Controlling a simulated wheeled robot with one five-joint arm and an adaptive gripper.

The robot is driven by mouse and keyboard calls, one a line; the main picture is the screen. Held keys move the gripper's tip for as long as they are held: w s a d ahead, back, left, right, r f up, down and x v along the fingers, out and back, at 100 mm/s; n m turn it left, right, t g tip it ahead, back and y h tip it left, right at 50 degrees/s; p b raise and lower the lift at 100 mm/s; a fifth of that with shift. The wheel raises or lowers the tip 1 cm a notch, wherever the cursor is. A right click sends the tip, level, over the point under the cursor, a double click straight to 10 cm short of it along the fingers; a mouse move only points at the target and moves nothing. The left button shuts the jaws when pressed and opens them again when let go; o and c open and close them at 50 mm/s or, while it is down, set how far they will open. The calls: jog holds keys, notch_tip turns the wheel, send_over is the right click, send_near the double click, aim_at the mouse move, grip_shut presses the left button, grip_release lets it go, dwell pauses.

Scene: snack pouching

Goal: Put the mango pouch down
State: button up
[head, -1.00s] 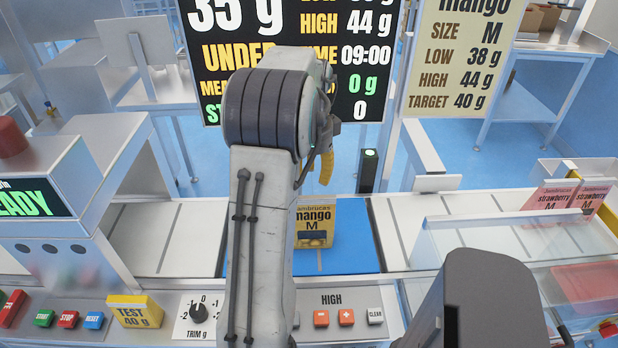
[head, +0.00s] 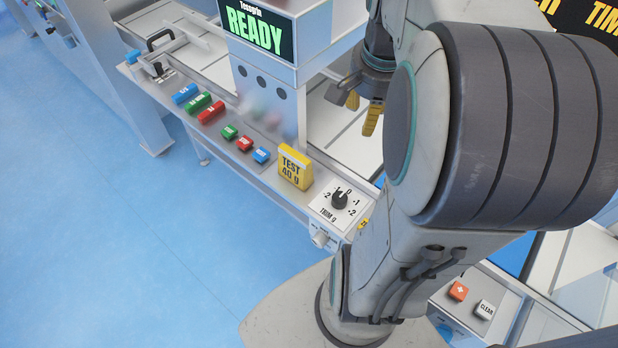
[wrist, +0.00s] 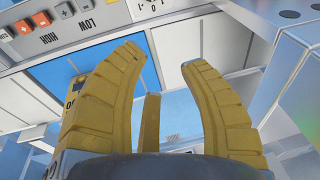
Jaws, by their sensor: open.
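My gripper (head: 361,106) shows in the head view behind my arm, with its yellow fingers pointing down. In the wrist view my gripper (wrist: 159,57) is open, its fingers spread with nothing between them. A yellow item with dark markings (wrist: 74,116), which looks like the mango pouch, is partly hidden behind the left finger in the wrist view. It is beside the blue plate (wrist: 75,66) or partly over it; I cannot tell which. The pouch does not show in the head view now.
The yellow test 40 g block (head: 295,167) stands beside the trim knob (head: 339,200). Several coloured buttons line the panel's front edge, below the READY screen (head: 256,28). Open blue floor (head: 90,210) lies to the left. My arm covers much of the head view's right side.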

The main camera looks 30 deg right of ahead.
jog(key=s+a+f+n+t, duration=0.1)
jog(key=s+a+n, duration=0.1)
jog(key=a+n, duration=0.5)
jog(key=s+a+f+n+t+y, duration=0.1)
jog(key=s+a+n, duration=0.2)
jog(key=a+n, duration=0.3)
jog(key=shift+s+a+f+n, duration=0.25)
jog(key=shift+a+f+n, duration=0.15)
jog(key=shift+a, duration=1.35)
jog(key=shift+d, duration=0.1)
